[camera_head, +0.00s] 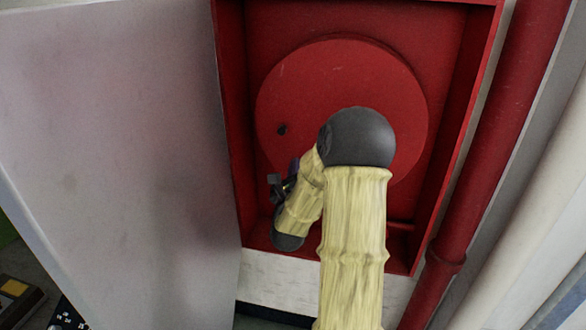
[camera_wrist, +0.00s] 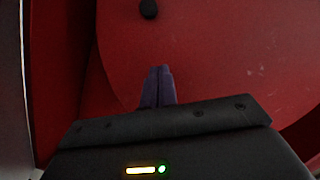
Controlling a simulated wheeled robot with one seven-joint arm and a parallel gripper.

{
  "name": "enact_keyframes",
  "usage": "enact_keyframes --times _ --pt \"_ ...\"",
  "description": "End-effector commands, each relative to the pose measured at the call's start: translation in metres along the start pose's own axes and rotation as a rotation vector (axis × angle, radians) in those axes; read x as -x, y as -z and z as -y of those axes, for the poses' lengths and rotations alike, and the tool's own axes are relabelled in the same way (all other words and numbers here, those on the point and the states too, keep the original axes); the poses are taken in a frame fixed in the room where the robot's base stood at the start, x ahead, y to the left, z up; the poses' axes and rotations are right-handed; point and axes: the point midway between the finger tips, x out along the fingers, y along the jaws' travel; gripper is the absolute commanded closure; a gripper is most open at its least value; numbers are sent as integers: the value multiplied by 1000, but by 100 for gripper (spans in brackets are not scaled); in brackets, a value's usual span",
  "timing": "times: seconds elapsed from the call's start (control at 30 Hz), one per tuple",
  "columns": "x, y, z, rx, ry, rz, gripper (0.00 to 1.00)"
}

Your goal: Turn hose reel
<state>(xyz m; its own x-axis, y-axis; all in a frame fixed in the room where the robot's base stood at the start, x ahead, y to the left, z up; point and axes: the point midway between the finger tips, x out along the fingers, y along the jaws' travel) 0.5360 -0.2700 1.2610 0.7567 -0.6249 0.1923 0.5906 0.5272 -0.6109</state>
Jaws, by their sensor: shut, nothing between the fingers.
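The hose reel (camera_head: 330,75) is a round red disc inside a red wall cabinet (camera_head: 229,60). A small dark knob (camera_head: 282,130) sits near the disc's left edge. My gripper (camera_head: 293,167) is at the lower left of the disc, below the knob and apart from it. In the wrist view the purple fingers of my gripper (camera_wrist: 160,70) are together with nothing between them. The knob (camera_wrist: 148,8) shows there at the top edge, beyond the fingertips, in front of the red disc (camera_wrist: 220,50). My arm hides the lower middle of the disc.
A large pale door panel (camera_head: 110,150) stands open at the left of the cabinet. A thick red pipe (camera_head: 500,130) and a pale pipe (camera_head: 530,220) run along the right. The cabinet's side walls bound the room around the disc.

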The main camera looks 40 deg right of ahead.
Motion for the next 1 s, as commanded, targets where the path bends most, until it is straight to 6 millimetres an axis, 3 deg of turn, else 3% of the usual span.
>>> enact_keyframes --times 0.3,0.6,1.0 --pt "-57 -3 3 0 0 -1 100" --pt "-64 -36 2 0 -1 0 100" --pt "-64 -38 0 1 0 -1 100"
